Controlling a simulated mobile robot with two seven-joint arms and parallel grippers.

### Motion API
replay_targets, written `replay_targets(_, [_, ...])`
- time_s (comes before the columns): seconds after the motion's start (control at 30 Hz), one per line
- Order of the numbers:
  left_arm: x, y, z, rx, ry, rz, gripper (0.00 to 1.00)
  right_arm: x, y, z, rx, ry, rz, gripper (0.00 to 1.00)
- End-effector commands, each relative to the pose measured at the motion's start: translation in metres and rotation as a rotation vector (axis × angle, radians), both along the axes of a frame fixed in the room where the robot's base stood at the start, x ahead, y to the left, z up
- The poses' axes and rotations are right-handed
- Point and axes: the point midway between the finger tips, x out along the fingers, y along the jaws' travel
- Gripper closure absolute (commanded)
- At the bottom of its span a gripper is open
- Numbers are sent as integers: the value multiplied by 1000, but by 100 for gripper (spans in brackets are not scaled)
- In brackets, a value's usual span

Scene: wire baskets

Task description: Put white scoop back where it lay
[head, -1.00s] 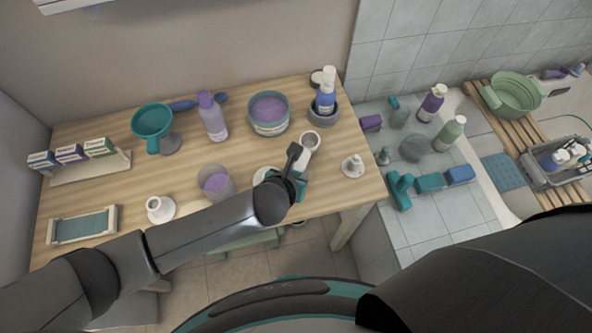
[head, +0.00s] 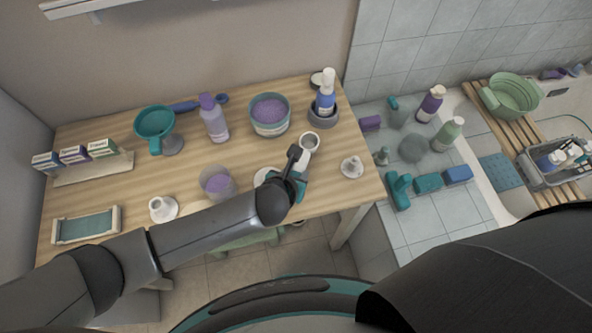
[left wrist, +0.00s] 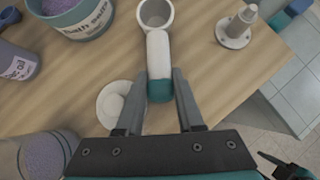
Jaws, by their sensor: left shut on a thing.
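The white scoop has a round cup and a white handle with a teal end. In the head view its cup (head: 310,142) shows beyond my left gripper (head: 298,172), near the right part of the wooden table (head: 110,150). In the left wrist view the scoop (left wrist: 158,50) points away from me. My left gripper (left wrist: 160,115) is shut on its handle near the teal end. I cannot tell whether the scoop touches the tabletop.
A small white dish (left wrist: 112,98) is left of the fingers. A white stand with a peg (head: 351,167) is to the right, near the table's edge. A clear purple-filled jar (head: 217,184) stands left.

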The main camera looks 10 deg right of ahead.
Motion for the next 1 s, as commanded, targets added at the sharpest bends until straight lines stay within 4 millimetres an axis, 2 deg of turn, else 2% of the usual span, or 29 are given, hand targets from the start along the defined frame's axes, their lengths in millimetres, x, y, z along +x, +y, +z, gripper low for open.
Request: replay_targets(1.0, [0,0,-9,1,0,-1,100,-1,0,-6,0,1,1,50])
